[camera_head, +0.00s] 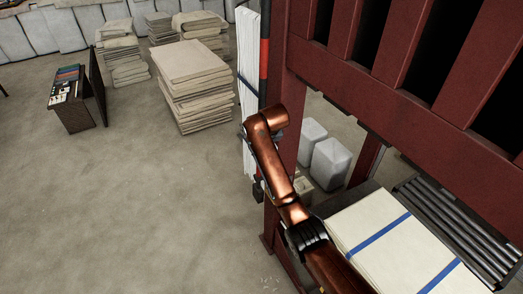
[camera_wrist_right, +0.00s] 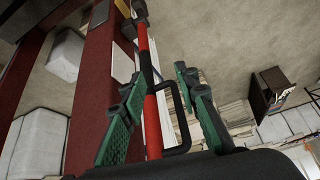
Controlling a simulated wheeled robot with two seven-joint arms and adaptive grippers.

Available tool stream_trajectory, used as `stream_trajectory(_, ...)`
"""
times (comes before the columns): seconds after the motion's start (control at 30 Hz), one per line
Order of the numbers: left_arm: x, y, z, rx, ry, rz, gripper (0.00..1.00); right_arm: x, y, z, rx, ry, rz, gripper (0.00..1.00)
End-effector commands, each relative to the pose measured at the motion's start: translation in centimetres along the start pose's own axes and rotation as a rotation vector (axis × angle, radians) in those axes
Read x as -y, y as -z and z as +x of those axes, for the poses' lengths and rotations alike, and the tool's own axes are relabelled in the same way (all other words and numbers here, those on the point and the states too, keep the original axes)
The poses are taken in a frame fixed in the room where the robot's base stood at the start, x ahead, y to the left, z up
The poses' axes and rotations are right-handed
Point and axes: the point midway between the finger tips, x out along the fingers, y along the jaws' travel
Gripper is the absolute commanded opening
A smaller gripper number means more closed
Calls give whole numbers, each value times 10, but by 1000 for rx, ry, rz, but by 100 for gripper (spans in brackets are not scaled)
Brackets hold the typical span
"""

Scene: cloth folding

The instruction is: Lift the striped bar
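The striped bar (camera_head: 264,55), banded in red and black, stands upright beside a dark red frame post in the head view. My copper right arm reaches up to it there, and the right gripper is mostly hidden behind the wrist. In the right wrist view the bar (camera_wrist_right: 152,105) runs between the green fingers of my right gripper (camera_wrist_right: 160,78). The fingers are spread apart. The bar lies close to the left finger, with a clear gap to the right one; contact is unclear. A black loop handle (camera_wrist_right: 182,110) shows beside the bar. My left gripper is out of view.
A dark red slatted frame (camera_head: 400,70) rises at right. A white upright bundle (camera_head: 246,80) stands just left of the bar. Cream folded cloth with blue straps (camera_head: 370,225) lies at lower right. Folded stacks (camera_head: 193,85) stand behind open floor at left.

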Motion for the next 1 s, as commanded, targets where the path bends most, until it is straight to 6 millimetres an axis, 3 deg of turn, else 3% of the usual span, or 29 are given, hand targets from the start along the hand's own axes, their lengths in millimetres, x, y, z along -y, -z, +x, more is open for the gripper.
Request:
stream_trajectory(0.23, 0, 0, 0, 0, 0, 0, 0, -1, -18, -10, 0, 1, -1, 29)
stream_trajectory(0.8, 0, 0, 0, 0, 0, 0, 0, -2, -20, -10, 1, 0, 0, 29)
stream_trajectory(0.9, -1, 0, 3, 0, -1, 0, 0, -7, -29, 6, 9, -1, 5, 29)
stream_trajectory(1.0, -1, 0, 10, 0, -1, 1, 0, -19, -51, 44, 28, -5, 17, 29)
